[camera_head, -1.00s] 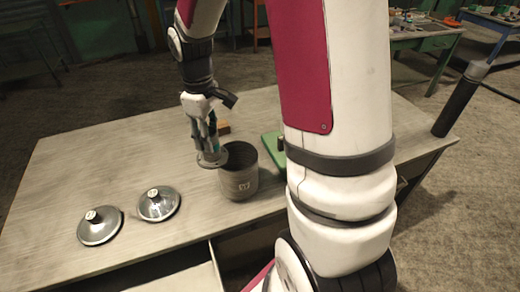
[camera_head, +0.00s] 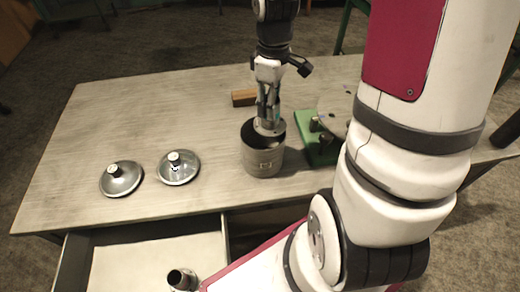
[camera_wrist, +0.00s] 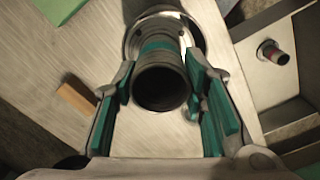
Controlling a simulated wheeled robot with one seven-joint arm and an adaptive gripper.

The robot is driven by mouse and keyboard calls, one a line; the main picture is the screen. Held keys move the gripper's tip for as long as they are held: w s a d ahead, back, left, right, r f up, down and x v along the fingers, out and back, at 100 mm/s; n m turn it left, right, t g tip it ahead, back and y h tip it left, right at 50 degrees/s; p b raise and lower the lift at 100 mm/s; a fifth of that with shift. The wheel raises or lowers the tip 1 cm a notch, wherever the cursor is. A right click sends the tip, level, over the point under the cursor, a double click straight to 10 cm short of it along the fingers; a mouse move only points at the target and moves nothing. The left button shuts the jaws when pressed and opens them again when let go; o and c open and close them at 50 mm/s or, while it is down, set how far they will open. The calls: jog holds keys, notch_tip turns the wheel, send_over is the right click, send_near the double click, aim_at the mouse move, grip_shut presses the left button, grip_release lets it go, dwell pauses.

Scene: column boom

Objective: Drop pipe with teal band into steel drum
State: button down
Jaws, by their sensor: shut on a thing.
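The steel drum (camera_head: 262,162) is a dark grey open can standing upright near the table's front edge in the head view. My gripper (camera_head: 268,108) points down over the drum's mouth, shut on a pipe. The pipe's round flange (camera_head: 268,128) is at its lower end, at or just above the drum's rim; I cannot tell how deep it is. In the wrist view the pipe with teal band (camera_wrist: 160,62) sits between the green-padded fingers of my gripper (camera_wrist: 165,98), its dark open end towards the camera. The drum's inside is mostly hidden.
Two domed metal lids (camera_head: 121,178) (camera_head: 179,167) lie left of the drum. A wooden block (camera_head: 244,97) lies behind it. A green board (camera_head: 318,148) with dark fittings is close on its right. An open drawer (camera_head: 150,262) in front holds another short pipe (camera_head: 181,279).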

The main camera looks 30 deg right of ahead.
jog(key=shift+f, duration=0.35)
jog(key=c, duration=0.9)
grip_release()
notch_tip(320, 180, up, 12)
jog(key=shift+r, duration=0.1)
jog(key=s+a+r+m+t, duration=0.2)
jog(key=s+a, duration=0.1)
jog(key=s, duration=0.1)
jog(key=s+a+r+m+t, duration=0.1)
jog(key=s+a+r+m, duration=0.1)
jog(key=s+a+r, duration=0.1)
jog(key=s+a+r+m+t, duration=0.2)
jog(key=s+a, duration=0.3)
jog(key=shift+s+r+m+t, duration=0.15)
jog(key=shift+s+m+t, duration=0.15)
jog(key=shift+m, duration=0.1)
